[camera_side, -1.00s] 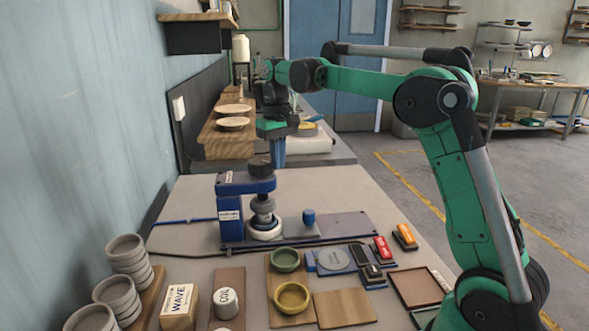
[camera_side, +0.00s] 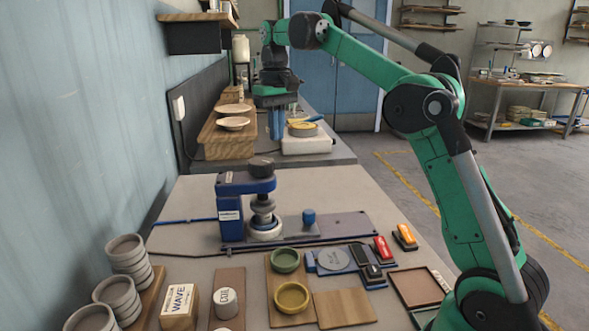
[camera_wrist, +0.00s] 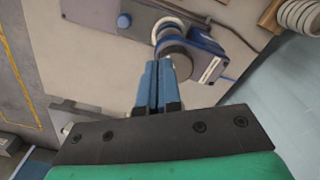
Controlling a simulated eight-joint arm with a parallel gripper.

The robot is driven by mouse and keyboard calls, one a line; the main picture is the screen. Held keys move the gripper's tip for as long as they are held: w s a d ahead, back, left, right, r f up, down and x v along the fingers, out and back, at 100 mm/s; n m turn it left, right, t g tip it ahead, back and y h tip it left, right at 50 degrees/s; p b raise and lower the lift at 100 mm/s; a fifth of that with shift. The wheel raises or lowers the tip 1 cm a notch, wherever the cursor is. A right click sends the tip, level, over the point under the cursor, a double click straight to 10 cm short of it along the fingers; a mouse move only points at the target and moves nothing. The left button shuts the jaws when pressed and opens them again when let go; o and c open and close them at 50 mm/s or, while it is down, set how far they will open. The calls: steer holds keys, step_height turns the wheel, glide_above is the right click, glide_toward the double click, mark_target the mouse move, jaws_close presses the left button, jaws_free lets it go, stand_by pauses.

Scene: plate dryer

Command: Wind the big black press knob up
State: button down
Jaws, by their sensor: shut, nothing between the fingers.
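The big black press knob (camera_side: 261,166) sits on top of the blue press (camera_side: 231,205). In the wrist view the dark knob (camera_wrist: 181,64) shows just beyond the fingertips, partly hidden behind them. My gripper (camera_side: 277,138) has blue fingers pointing down, higher than the knob in the side view, and a gap shows between them and the knob. In the wrist view my gripper (camera_wrist: 160,62) has its two fingers together with nothing between them. Under the press arm are a grey stepped spindle and a white ring (camera_side: 265,229).
A small blue knob (camera_side: 308,216) stands on the press's base plate. Stacked grey bowls (camera_side: 128,255) are at left. A green bowl (camera_side: 285,260), a yellow bowl (camera_side: 291,297) and stamps (camera_side: 382,247) lie in front. A wooden shelf (camera_side: 222,140) is behind.

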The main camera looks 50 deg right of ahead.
mark_target(261, 167)
steer(key=w+a+f, duration=0.1)
steer(key=a+f, duration=0.2)
steer(key=f, duration=0.3)
stand_by(0.6)
steer(key=shift+w+d+f, duration=0.1)
steer(key=shift+w+d, duration=0.05)
steer(key=shift+w, duration=0.05)
stand_by(0.5)
steer(key=shift+s+d, duration=0.25)
steer(key=shift+d, duration=0.2)
steer(key=shift+s+d, duration=0.15)
steer(key=shift+d, duration=0.15)
steer(key=shift+d, duration=0.4)
steer(key=shift+d, duration=0.3)
stand_by(0.3)
